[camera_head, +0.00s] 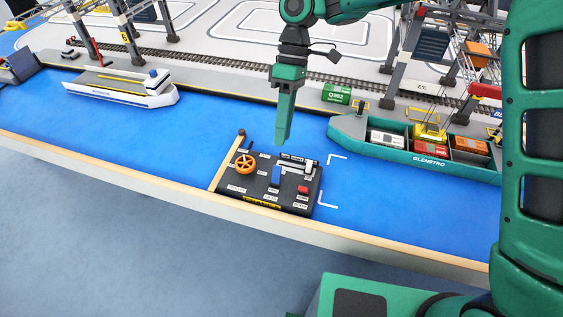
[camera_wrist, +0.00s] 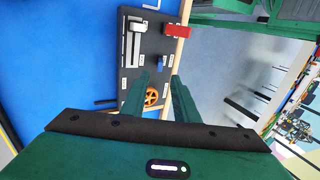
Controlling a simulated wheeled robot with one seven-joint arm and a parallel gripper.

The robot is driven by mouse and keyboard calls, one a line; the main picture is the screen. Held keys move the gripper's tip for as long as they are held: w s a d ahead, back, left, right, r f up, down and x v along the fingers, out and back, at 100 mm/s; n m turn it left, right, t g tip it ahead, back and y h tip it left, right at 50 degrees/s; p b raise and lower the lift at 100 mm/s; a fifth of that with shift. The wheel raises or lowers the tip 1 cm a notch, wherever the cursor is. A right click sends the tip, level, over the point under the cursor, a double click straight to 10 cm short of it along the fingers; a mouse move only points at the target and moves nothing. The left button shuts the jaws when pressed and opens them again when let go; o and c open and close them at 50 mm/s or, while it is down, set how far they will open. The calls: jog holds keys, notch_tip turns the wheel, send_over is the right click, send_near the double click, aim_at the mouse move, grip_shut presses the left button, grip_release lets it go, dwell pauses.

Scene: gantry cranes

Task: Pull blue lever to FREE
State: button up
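The dark control panel (camera_head: 262,197) lies on the blue surface near the wooden front edge. Its blue lever (camera_head: 276,175) stands up near the panel's middle; in the wrist view a small blue part (camera_wrist: 161,59) shows beyond the fingertips. The small white labels are too small to read, so I cannot tell which one says FREE. My gripper (camera_head: 281,141) points down above the panel's back edge, apart from the blue lever. In the wrist view my gripper (camera_wrist: 160,78) has its two fingers apart with nothing held between them.
The panel also carries an orange wheel (camera_head: 245,162), a red control (camera_head: 303,190) and a white-handled slider (camera_head: 309,164). A green ship (camera_head: 400,152) with containers floats at right, a white ship (camera_head: 120,90) at left. Crane legs and rails stand behind. Blue surface left of the panel is clear.

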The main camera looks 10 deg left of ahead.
aim_at(279, 168)
jog(key=x, duration=1)
jog(key=shift+d+f, duration=0.1)
grip_shut()
